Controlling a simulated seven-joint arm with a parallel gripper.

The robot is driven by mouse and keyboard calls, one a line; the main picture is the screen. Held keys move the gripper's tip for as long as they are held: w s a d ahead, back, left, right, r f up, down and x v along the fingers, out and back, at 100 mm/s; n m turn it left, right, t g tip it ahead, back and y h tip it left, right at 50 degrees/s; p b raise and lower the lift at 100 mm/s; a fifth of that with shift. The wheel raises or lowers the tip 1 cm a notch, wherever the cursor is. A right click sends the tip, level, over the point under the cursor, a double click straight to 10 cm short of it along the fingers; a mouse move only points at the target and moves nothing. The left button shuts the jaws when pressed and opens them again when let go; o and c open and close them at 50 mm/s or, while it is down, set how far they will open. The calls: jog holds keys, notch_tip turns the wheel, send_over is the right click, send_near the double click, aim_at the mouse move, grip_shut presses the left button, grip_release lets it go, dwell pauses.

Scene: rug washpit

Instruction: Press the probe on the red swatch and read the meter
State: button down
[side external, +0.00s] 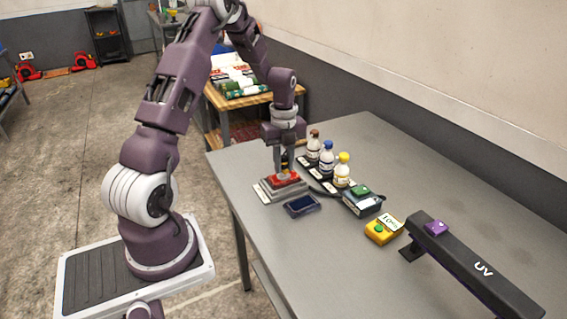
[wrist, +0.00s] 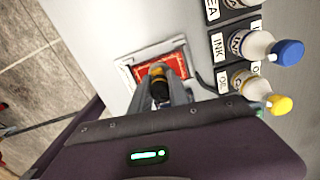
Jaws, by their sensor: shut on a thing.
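The red swatch (side external: 289,182) lies in a pale frame on a stacked grey block on the table. In the wrist view the red swatch (wrist: 143,72) shows its pale border, partly covered by the probe and fingers. My gripper (side external: 284,168) points down over the swatch, shut on the probe. The probe (wrist: 158,78) is dark with a yellow-orange band and stands between the fingers. Its tip is at the swatch; whether it touches is hidden. A small device with a dark screen, likely the meter (side external: 301,205), lies just in front of the block; its reading is illegible.
Further right are a green-topped box (side external: 362,202), a yellow box (side external: 381,233) and a black UV bar (side external: 475,268). The table's near middle is clear.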

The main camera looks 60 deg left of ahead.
jog(key=shift+r, duration=3.45)
